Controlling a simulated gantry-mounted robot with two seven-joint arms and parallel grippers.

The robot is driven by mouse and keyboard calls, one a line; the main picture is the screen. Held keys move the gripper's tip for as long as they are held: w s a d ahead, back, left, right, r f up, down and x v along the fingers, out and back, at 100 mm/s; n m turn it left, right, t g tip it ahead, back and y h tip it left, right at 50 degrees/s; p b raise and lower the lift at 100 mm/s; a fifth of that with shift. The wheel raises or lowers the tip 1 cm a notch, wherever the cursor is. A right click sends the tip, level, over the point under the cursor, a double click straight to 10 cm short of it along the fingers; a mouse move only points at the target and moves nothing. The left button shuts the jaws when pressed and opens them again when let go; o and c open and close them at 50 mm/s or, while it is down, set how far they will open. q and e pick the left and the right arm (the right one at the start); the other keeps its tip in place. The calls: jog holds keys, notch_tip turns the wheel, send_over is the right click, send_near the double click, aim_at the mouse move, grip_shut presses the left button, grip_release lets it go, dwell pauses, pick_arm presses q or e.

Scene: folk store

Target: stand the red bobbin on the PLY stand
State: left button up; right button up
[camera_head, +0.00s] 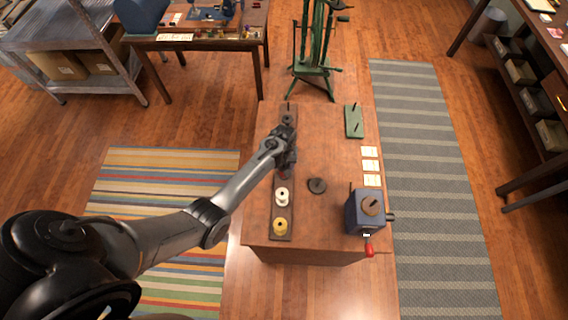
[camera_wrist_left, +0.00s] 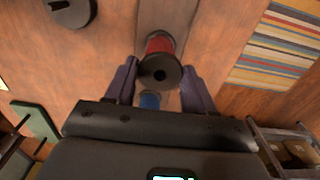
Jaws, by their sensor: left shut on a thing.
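The red bobbin (camera_wrist_left: 158,45) is between the two fingers of my left gripper (camera_wrist_left: 160,72), which is shut on it over the dark board. In the head view, my left gripper (camera_head: 286,163) covers most of it and only a little red shows below the fingers. I cannot tell whether the bobbin is lifted off the board. A dark round stand with a short peg (camera_head: 317,185) is to the right of the gripper, and a green plate with pegs (camera_head: 354,121) is farther back. I cannot read which one is PLY. My right gripper is not in view.
The dark board (camera_head: 270,237) also holds a white bobbin (camera_head: 282,196) and a yellow bobbin (camera_head: 280,226). A blue bobbin (camera_wrist_left: 149,100) shows in the wrist view. A blue winder box (camera_head: 364,218) with a red handle stands front right. Several cards (camera_head: 370,166) lie behind it.

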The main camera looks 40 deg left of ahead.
pick_arm(q)
jog(key=shift+r, duration=0.15)
notch_tip(320, 180, up, 11)
jog(key=p, duration=0.9)
jog(key=shift+f+p, duration=0.2)
jog(key=shift+p, duration=0.1)
jog(key=shift+f, duration=0.1)
